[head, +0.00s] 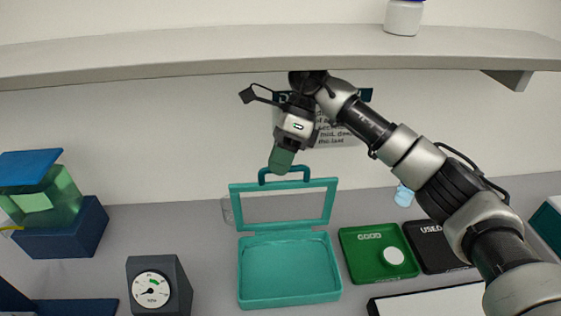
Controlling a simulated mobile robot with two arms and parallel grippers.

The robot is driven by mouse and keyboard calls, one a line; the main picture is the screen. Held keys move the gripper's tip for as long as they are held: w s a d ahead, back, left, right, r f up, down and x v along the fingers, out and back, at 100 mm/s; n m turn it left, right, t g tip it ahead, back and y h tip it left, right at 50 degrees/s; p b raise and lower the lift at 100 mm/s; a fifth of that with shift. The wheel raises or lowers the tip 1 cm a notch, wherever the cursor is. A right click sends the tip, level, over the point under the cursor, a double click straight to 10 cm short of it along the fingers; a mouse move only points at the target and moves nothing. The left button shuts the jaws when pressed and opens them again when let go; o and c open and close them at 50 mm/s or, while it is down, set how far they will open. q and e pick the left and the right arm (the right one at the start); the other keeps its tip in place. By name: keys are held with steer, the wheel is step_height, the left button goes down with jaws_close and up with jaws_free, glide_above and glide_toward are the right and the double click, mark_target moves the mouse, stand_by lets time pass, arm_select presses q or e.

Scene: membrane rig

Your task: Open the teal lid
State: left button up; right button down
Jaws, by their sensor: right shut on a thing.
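The teal lid (233,205) is a frame with a clear window and a teal handle (303,170) on its top edge. It stands raised, about upright, at the back edge of the teal box (290,299). The box is open at the top and looks empty. My right gripper (281,160) reaches down from above and is shut on the lid's handle. The fingers hide part of the handle. My left gripper is not in view.
A green tray (362,264) marked GOOD holds a white disc (394,256), with a black tray (430,262) beside it. A dial gauge (174,272) stands left of the box. A grey shelf (200,55) spans above my right arm.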

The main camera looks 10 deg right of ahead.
steer(key=c, duration=1.5)
jaws_free()
steer(key=shift+f, duration=0.65)
steer(key=o, duration=0.4)
steer(key=shift+w+f, duration=0.1)
steer(key=shift+w, duration=0.35)
steer(key=shift+s+r, duration=0.2)
steer(key=shift+r, duration=0.05)
